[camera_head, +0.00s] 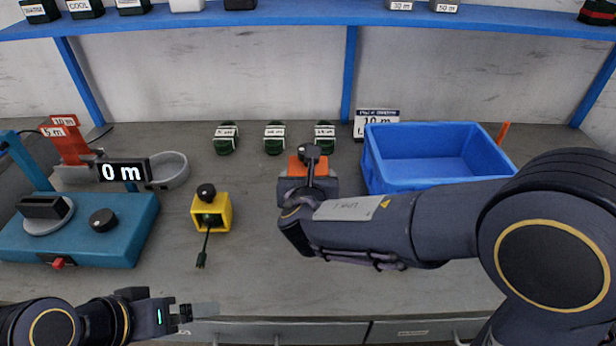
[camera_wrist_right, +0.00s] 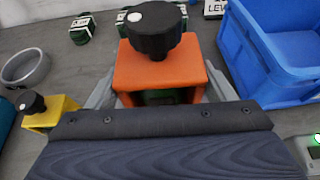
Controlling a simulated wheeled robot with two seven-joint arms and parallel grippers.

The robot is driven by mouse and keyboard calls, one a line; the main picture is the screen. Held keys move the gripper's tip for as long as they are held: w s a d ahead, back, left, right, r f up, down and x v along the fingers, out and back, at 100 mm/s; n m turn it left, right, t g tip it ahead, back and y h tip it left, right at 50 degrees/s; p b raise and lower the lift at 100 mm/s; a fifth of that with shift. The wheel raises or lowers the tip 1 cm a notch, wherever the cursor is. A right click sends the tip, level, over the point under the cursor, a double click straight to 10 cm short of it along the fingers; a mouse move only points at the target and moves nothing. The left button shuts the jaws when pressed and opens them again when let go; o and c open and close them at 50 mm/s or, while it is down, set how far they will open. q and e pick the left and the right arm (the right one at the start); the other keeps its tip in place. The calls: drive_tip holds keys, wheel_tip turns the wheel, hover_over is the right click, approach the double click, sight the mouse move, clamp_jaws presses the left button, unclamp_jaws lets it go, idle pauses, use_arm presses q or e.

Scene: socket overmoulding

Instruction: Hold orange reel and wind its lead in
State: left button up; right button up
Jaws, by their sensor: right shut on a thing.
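The orange reel (camera_head: 308,166) stands on the workbench in the middle, an orange frame with a black knob on top. In the right wrist view the orange reel (camera_wrist_right: 158,72) sits between the fingers of my right gripper (camera_wrist_right: 155,98), which is shut on it. In the head view my right gripper (camera_head: 307,184) reaches it from the front right and hides its lower part. The reel's lead is not visible in either view. My left gripper (camera_head: 199,311) is at the bench's front left edge, away from the reel; its finger gap is not clear.
A yellow reel (camera_head: 211,212) with its lead lying forward stands left of the orange one. A blue bin (camera_head: 372,160) is behind right. A teal machine (camera_head: 130,235) with a "0 m" display (camera_head: 123,171) is at left. Several green coils (camera_head: 274,138) line the back.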

use_arm(q)
drive_tip(key=shift+f, duration=0.15)
use_arm(e)
drive_tip(key=shift+f, duration=0.15)
use_arm(q)
wheel_tip(320, 180, down, 12)
drive_tip(key=b, duration=1.2)
drive_tip(key=shift+f, duration=0.15)
use_arm(e)
drive_tip(key=shift+f, duration=6.15)
use_arm(q)
drive_tip(key=shift+f+b, duration=0.25)
drive_tip(key=shift+b, duration=0.25)
use_arm(e)
drive_tip(key=shift+f, duration=0.2)
